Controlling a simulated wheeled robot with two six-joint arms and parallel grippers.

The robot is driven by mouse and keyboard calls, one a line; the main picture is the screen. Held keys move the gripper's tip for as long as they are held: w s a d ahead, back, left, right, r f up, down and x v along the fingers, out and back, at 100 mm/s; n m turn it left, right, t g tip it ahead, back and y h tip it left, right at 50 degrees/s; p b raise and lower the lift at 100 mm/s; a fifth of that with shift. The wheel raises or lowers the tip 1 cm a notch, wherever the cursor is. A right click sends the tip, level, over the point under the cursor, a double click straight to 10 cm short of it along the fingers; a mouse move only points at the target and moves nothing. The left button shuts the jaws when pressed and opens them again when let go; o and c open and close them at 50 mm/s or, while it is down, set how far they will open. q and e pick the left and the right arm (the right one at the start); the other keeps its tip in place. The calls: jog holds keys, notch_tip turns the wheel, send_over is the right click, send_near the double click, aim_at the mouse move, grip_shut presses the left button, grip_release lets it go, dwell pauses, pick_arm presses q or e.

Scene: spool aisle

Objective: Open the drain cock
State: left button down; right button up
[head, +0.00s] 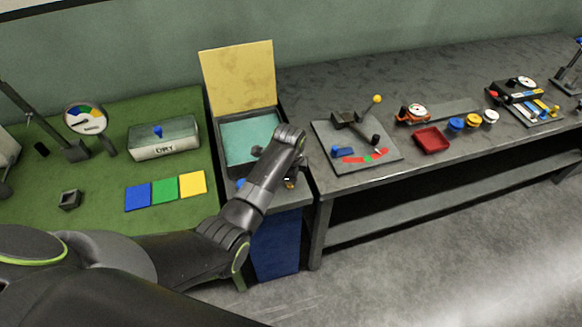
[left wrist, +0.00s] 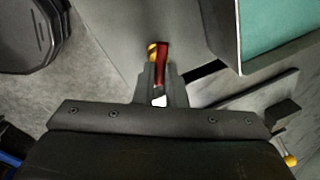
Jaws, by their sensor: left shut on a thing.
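The drain cock shows in the left wrist view as a red lever (left wrist: 162,62) beside a brass-yellow body (left wrist: 152,50). My left gripper (left wrist: 160,78) is shut on the red lever, with its fingers on either side of it. In the head view my left arm reaches over the front of an open grey tank (head: 228,150) with a teal inside, and its wrist hides most of the cock and the gripper. The tank's teal inside also shows in the left wrist view (left wrist: 280,35). My right gripper is in neither view.
The tank's yellow lid (head: 238,75) stands open. A blue panel (head: 275,245) is below the tank. A green table (head: 105,105) with colour squares is left; a grey bench (head: 455,75) with a lever plate (head: 385,160) and red tray (head: 431,140) is right.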

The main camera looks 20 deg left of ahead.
pick_arm(q)
jog(key=n, duration=0.1)
jog(key=n+p, duration=0.1)
jog(key=shift+w+r+n+y, duration=0.1)
jog(key=shift+r+n+y, duration=0.05)
jog(key=shift+n+y, duration=0.15)
jog(key=shift+w+n+p, duration=0.1)
jog(key=shift+n+p, duration=0.65)
jog(key=shift+n, duration=0.55)
jog(key=c, duration=1.5)
grip_release()
jog(key=v, duration=0.5)
jog(key=b+v, duration=0.1)
jog(key=v, duration=1.1)
jog(key=shift+w+d+r, duration=0.1)
jog(key=shift+w+d, duration=0.1)
jog(key=shift+d, duration=0.2)
